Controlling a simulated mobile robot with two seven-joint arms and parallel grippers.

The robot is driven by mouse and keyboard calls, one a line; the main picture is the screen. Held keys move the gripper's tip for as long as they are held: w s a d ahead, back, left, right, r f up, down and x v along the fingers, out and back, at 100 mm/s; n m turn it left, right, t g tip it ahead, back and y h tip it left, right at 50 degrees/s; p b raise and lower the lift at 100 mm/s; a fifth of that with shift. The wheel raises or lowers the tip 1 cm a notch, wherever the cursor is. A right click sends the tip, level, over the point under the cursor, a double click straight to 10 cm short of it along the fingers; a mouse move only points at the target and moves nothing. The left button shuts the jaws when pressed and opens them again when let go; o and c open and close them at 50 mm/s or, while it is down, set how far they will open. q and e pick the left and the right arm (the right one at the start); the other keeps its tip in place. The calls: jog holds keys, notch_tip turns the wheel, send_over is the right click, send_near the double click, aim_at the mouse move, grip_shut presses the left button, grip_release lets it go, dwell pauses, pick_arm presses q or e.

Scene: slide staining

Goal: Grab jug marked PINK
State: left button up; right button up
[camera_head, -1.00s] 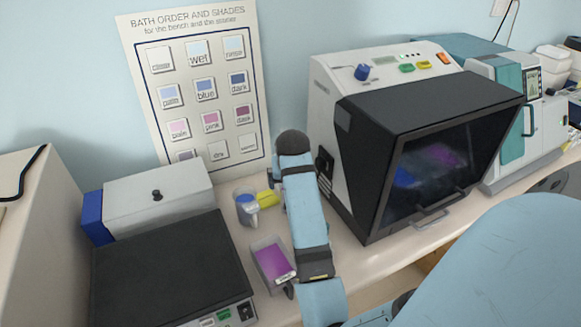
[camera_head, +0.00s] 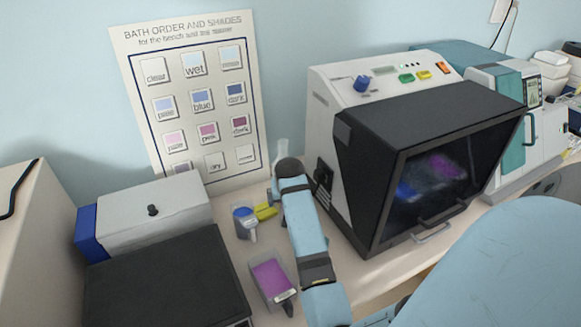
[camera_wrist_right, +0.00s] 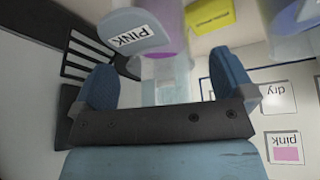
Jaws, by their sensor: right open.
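The jug marked PINK (camera_wrist_right: 168,38) shows at the top of the right wrist view. It has pink contents and a rounded grey part bearing the PINK label (camera_wrist_right: 130,40). My right gripper (camera_wrist_right: 163,64) is open, with its two blue fingers apart. The jug is just beyond the fingertips, between their directions; contact is not visible. A clear part shows between the fingers. In the head view my right arm hides its gripper, and I cannot surely pick out the PINK jug there. My left gripper is not in view.
A blue-filled jug (camera_head: 244,218), a yellow object (camera_head: 265,211) and a magenta-filled container (camera_head: 270,276) stand close left of my arm. A black-hooded machine (camera_head: 420,150) stands right of it. A shade poster (camera_head: 196,95) is behind, a dark-topped device (camera_head: 165,280) at left.

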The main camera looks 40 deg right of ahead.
jog(key=p+x, duration=0.1)
jog(key=x, duration=0.4)
jog(key=shift+s+f, duration=0.1)
jog(key=c, duration=1.1)
jog(key=shift+o, duration=0.2)
